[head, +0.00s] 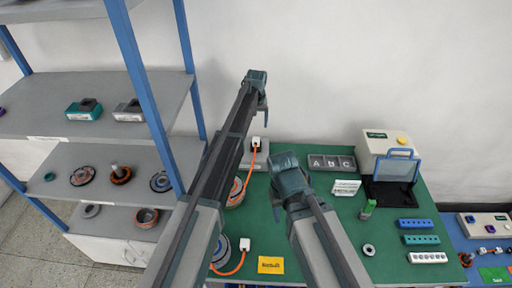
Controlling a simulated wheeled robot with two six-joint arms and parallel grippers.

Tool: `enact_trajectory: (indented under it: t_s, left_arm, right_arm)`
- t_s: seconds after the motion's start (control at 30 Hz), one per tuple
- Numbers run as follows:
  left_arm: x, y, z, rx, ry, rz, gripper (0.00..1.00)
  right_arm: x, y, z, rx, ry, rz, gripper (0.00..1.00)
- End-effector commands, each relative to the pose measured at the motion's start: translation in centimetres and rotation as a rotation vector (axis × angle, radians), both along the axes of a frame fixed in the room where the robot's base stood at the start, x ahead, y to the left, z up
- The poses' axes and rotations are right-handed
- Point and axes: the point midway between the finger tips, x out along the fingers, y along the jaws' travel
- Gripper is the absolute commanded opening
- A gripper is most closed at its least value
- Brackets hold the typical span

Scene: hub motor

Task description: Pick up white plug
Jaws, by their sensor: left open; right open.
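Two white plugs show. One white plug (256,142) is at the back of the green table, at the upper end of an orange cable (249,169). The other white plug (245,243) lies nearer the front, on a second orange cable (231,269). My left gripper (263,106) is open and empty, above the back plug in the picture and apart from it. My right gripper (277,204) is open over the middle of the table, right of both plugs. The hub motors on the cables (236,192) (221,249) are partly hidden by my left arm.
A grey shelf (95,105) with blue posts and several motor parts stands at left. Bare green surface (340,215) lies centre right.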

Motion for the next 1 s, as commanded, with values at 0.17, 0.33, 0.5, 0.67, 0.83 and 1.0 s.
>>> enact_trajectory:
  t_s: [0.17,0.33,0.5,0.67,0.83,1.0]
  left_arm:
    - [0.3,0.0,-3.4,0.000,0.000,0.000,0.78]
    - [0.5,0.0,-5.2,0.000,0.000,0.000,0.78]
    - [0.6,0.0,-5.3,0.000,0.000,0.000,0.78]
    - [0.5,0.1,-5.7,0.000,0.000,0.000,0.78]
    - [0.1,0.2,-7.3,0.000,0.000,0.000,0.78]
    - [-0.1,0.3,-9.6,0.000,0.000,0.000,0.78]
  right_arm:
    - [0.0,0.0,-3.4,0.000,0.000,-0.001,0.50]
    - [0.0,0.0,-5.2,0.000,0.000,-0.002,0.50]
    - [0.0,0.0,-5.3,0.000,0.000,-0.003,0.50]
    - [0.0,0.0,-5.7,0.000,0.000,-0.003,0.50]
    - [0.0,0.0,-7.3,0.000,0.000,-0.003,0.50]
    - [0.0,0.0,-9.6,0.000,0.000,-0.003,0.50]
